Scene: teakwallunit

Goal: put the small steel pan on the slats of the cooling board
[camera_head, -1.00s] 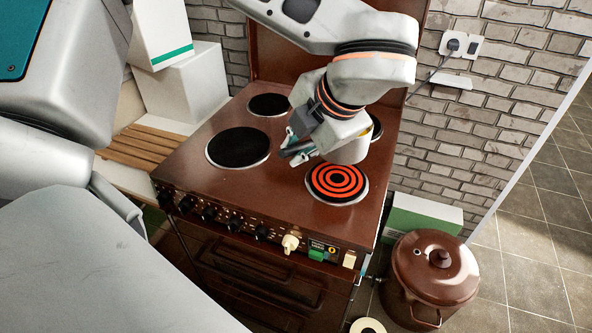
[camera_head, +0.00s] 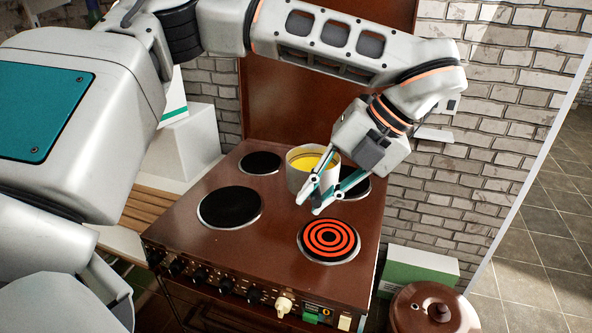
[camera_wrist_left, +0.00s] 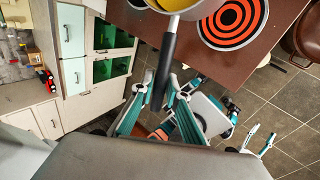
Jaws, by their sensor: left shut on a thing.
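The small steel pan (camera_head: 299,179) has yellow contents and is over the middle of the stove top, between the burners. It seems held above the surface, but the gap is hard to judge. My left gripper (camera_head: 320,198) is shut on its dark handle, which shows in the left wrist view (camera_wrist_left: 168,48) between the fingers (camera_wrist_left: 160,97). The pan's body (camera_wrist_left: 178,8) is cut off at the top there. The cooling board (camera_head: 152,207) with wooden slats is left of the stove, partly hidden by my arm. What may be my right gripper (camera_wrist_left: 257,138) shows small in the wrist view.
A front right burner (camera_head: 329,240) glows red; the other burners are dark. White boxes (camera_head: 184,145) stand behind the cooling board. A brown lidded pot (camera_head: 432,308) and a green-and-white box (camera_head: 418,270) are right of the stove, by a brick wall.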

